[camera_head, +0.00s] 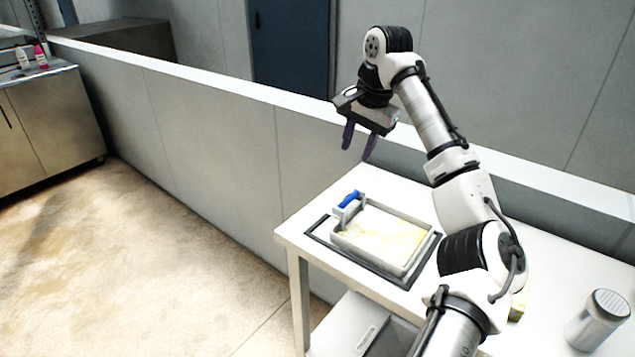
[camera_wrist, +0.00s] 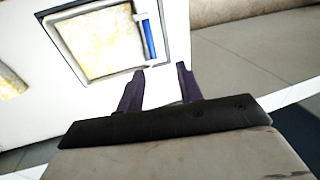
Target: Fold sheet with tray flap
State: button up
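A pale grey tray (camera_head: 408,263) lies on a dark-edged mat (camera_head: 316,235) on the white table. A cream-yellow sheet (camera_head: 375,237) covers the tray's inside and looks flat; it also shows in the wrist view (camera_wrist: 100,42). A blue handle (camera_head: 349,198) sits at the tray's far left end, and it shows in the wrist view (camera_wrist: 149,38) too. I cannot tell where the flap's edge runs. My gripper (camera_head: 358,152) is above and behind the tray, apart from it, with its dark purple fingers spread and nothing between them. The fingers also show in the wrist view (camera_wrist: 160,72).
A small yellowish block (camera_head: 516,308) is partly hidden behind my arm. A low wall (camera_head: 215,125) runs behind the table. Two bottles (camera_head: 32,56) stand on a far-left counter.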

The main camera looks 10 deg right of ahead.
jog(key=d, duration=0.1)
jog(key=p, duration=0.2)
send_near(350, 198)
jog(key=shift+m, duration=0.3)
jog(key=x, duration=0.8)
jog(key=shift+w, duration=0.1)
jog(key=shift+c, duration=0.2)
grip_shut()
